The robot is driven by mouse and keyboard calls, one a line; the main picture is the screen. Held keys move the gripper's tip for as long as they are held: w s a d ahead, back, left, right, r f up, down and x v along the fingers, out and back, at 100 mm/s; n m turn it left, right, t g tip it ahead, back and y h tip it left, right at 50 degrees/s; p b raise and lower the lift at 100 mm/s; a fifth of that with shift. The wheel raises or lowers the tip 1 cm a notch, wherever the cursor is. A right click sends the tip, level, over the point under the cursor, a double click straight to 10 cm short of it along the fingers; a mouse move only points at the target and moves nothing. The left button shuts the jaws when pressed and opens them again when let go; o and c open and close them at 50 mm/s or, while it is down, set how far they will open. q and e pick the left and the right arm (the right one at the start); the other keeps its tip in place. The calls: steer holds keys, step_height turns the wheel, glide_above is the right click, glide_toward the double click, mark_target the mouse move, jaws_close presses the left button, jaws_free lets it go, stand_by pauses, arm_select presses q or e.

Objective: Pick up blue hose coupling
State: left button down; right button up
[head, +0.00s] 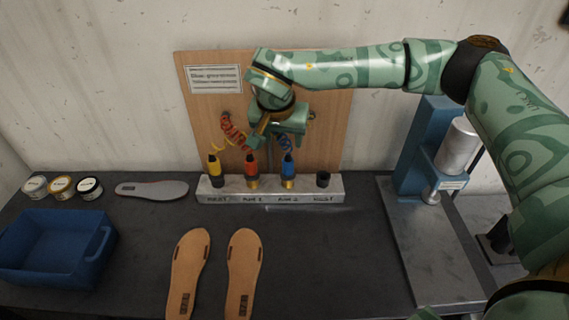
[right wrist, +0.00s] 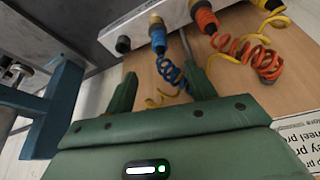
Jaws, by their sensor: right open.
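The blue hose coupling (head: 288,166) stands upright in the third socket of the grey rack, with a blue coiled hose rising behind it. In the right wrist view the blue coupling (right wrist: 157,38) shows beyond the fingertips, roughly between their lines. My right gripper (head: 284,138) is above the rack in front of the wooden board, just above the blue coupling and apart from it. Its two green fingers (right wrist: 163,84) are spread and hold nothing. The gripper hides part of the hoses. My left gripper is not in view.
An orange coupling (head: 251,167) and a yellow-and-black one (head: 214,164) stand left of the blue one in the rack (head: 325,190). The rightmost socket (head: 323,178) holds a short black piece. A blue press (head: 415,160) stands right. Insoles (head: 189,265) and a blue bin (head: 50,270) lie in front.

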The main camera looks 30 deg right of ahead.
mark_target(288, 159)
steer(key=b+x, duration=0.2)
steer(key=x, duration=0.8)
steer(key=shift+w+d+f, duration=0.2)
steer(key=shift+d+f, duration=0.05)
steer(key=b+x, duration=0.1)
steer(key=x, duration=0.4)
steer(key=shift+w+f, duration=0.1)
steer(key=shift+f, duration=0.05)
steer(key=c, duration=1.1)
